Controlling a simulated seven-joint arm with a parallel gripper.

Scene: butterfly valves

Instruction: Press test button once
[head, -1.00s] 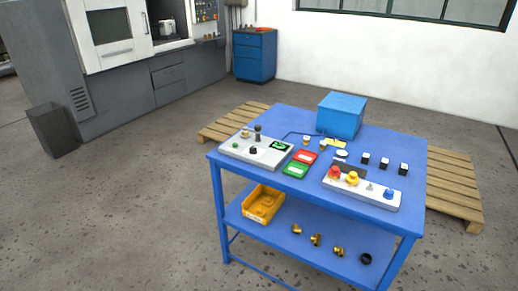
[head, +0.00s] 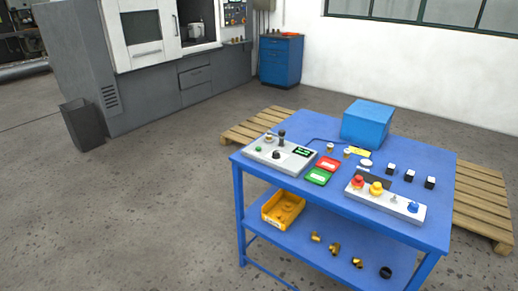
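A grey test box (head: 280,153) lies on the left part of the blue table's top. It carries a small green button (head: 258,149) at its left end, a black knob (head: 276,155), a dark upright fitting (head: 282,137) and a dark display with green marks (head: 302,152). The frame does not show which control is the test button by any readable label. My gripper is not in view.
The blue table (head: 345,214) also bears a red tray (head: 328,163), a green tray (head: 318,177), a blue box (head: 368,124) and a white panel (head: 385,199) with coloured knobs. A yellow bin (head: 283,209) sits on the lower shelf. Pallets (head: 484,205) lie behind.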

